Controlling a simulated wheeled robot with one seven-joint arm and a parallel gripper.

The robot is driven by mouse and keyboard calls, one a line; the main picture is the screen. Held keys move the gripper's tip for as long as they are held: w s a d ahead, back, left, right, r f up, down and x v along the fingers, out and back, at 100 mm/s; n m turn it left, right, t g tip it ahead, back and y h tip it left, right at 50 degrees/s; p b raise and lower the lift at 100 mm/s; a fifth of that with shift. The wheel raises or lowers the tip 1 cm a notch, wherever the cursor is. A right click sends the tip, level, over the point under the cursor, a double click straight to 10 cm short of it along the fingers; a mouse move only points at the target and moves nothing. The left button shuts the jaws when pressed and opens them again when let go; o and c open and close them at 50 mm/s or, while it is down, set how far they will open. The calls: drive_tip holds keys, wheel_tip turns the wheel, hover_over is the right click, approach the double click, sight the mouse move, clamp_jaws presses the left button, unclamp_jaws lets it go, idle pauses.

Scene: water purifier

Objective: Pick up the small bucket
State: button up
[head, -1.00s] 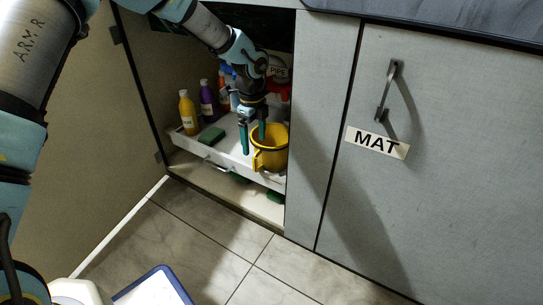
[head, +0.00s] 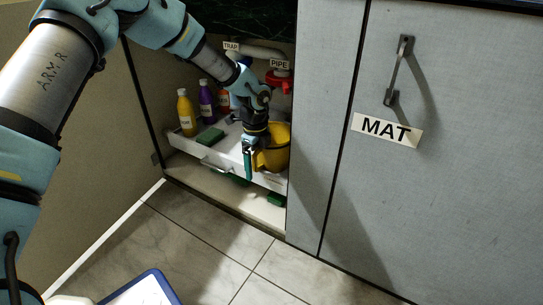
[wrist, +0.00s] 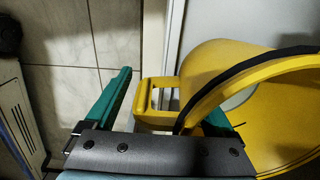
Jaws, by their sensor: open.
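The small yellow bucket (head: 279,148) stands on the white pull-out shelf (head: 188,146) inside the open cabinet. My gripper (head: 249,168) is open at the bucket's left side, in front of the shelf. In the wrist view the bucket (wrist: 215,62) fills the right side, with its dark-edged rim and a yellow loop handle (wrist: 142,112). The handle lies between the open green fingers of my gripper (wrist: 168,95). The left finger is outside the bucket; the right finger is partly hidden and appears inside the rim. I cannot tell whether either finger touches it.
A yellow bottle (head: 186,112), a purple bottle (head: 206,103) and a green sponge (head: 210,134) are on the shelf's left. A red valve (head: 279,82) and pipes are above. The cabinet divider (head: 324,120) stands close right of the bucket. The tiled floor in front is largely clear.

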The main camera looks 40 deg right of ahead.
drive_tip(key=shift+a, duration=0.1)
clamp_jaws()
idle(0.6)
